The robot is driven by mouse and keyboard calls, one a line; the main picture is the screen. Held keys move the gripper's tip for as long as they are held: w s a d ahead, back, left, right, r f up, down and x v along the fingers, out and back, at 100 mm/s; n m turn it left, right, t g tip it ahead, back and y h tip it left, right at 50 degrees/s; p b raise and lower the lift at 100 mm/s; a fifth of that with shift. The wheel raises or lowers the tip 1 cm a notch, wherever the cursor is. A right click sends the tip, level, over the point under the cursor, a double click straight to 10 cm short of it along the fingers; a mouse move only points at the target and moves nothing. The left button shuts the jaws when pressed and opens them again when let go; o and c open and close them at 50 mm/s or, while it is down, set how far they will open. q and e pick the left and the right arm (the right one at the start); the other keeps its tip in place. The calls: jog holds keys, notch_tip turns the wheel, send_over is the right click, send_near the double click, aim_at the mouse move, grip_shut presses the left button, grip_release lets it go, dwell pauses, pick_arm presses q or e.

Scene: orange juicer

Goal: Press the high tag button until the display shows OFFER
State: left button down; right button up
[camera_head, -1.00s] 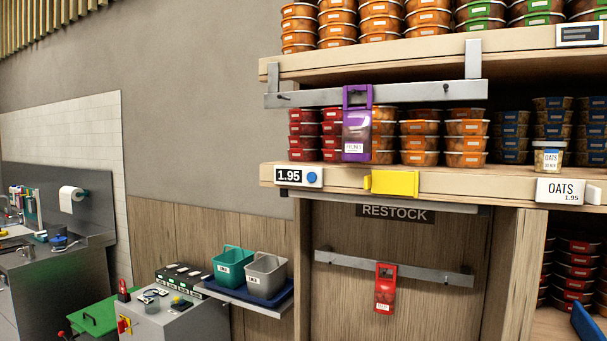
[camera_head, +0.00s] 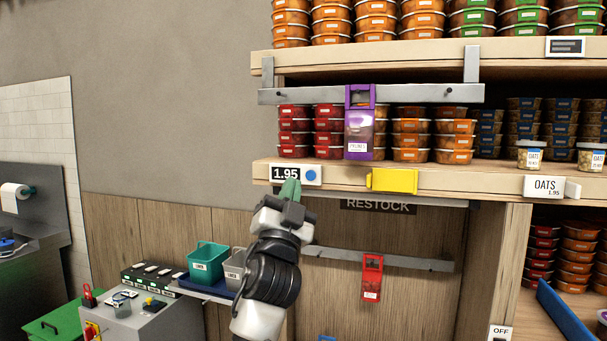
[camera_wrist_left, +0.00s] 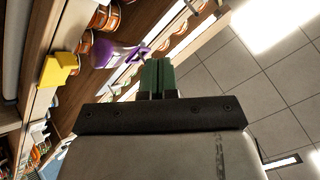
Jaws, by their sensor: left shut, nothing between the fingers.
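A white price tag (camera_head: 297,174) on the middle shelf's front edge has a black display that reads 1.95 and a round blue button (camera_head: 311,175) on its right. My left gripper (camera_head: 290,187) is shut and empty, with its green fingertips just below the tag, left of the button; I cannot tell if they touch it. Its green fingers also show shut in the left wrist view (camera_wrist_left: 158,75). Another tag (camera_head: 565,46) on the top shelf has a dark display that I cannot read. My right gripper is not in view.
A yellow block (camera_head: 393,181) sticks out from the shelf edge right of the tag. A purple dispenser (camera_head: 360,125) hangs from a metal rail above. A red holder (camera_head: 372,278) hangs below the RESTOCK sign. An OATS tag (camera_head: 544,187) is further right.

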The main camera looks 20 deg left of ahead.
aim_at(311, 176)
pick_arm(q)
jog(key=shift+d+r, duration=0.15)
jog(key=shift+r, duration=0.1)
jog(key=w+b, duration=0.3)
jog(key=w, duration=0.1)
jog(key=w+b, duration=0.4)
jog(key=shift+w+d+f, duration=0.15)
jog(key=shift+w, duration=0.2)
dwell(1.0)
